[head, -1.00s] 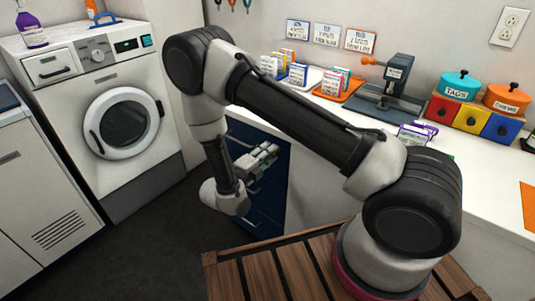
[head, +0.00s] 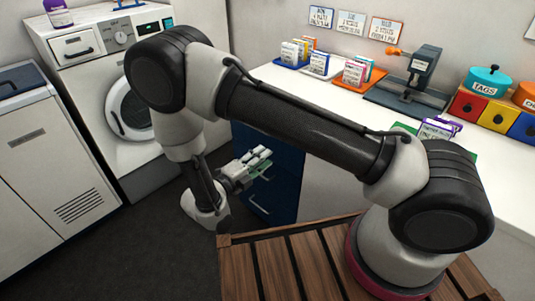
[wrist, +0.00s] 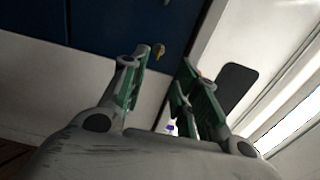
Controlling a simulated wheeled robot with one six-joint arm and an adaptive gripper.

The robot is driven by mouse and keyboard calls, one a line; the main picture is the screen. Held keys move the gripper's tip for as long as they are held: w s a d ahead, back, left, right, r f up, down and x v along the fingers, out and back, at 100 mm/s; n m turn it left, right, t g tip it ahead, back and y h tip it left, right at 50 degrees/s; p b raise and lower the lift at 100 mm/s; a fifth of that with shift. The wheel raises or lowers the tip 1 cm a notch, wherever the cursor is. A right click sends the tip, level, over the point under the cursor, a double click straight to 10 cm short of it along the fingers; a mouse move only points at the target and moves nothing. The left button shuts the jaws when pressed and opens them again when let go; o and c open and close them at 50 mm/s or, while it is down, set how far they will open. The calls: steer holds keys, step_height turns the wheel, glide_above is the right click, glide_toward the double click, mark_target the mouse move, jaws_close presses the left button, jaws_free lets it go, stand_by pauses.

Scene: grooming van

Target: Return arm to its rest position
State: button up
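My arm is bent, with its elbow raised at the left in the head view and its forearm hanging down. My gripper (head: 262,160) is in front of the dark blue drawer cabinet (head: 285,180) under the counter, seen from the side. In the wrist view, the two green-padded fingers of my gripper (wrist: 167,62) stand apart with nothing between them. The cabinet also shows in the wrist view (wrist: 110,22).
A white counter (head: 310,95) runs along the right wall, holding card racks, a clamp-like device (head: 418,75) and colored bins (head: 495,112). A washing machine (head: 95,70) stands at the back left. A slatted wooden platform (head: 290,262) is in front. Dark floor is clear at left.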

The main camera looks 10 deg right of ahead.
stand_by(0.5)
steer(key=s+d+f+m+g, duration=0.1)
steer(key=s+d+m+g, duration=0.35)
steer(key=m, duration=0.45)
steer(key=s+d+r+m+y, duration=0.5)
steer(key=d+r+m, duration=0.2)
steer(key=r+m, duration=0.4)
steer(key=s+d+r+m+g+y, duration=0.1)
steer(key=s+d+r+m+y, duration=0.3)
steer(key=d+r+m, duration=0.3)
steer(key=s+d+r+m+y, duration=0.5)
steer(key=s+d+r+m, duration=0.1)
steer(key=r+m, duration=1)
steer(key=shift+s+d+g+y, duration=0.3)
steer(key=shift+s+d+g, duration=0.05)
steer(key=shift+s+d, duration=0.1)
steer(key=shift+a+r, duration=0.1)
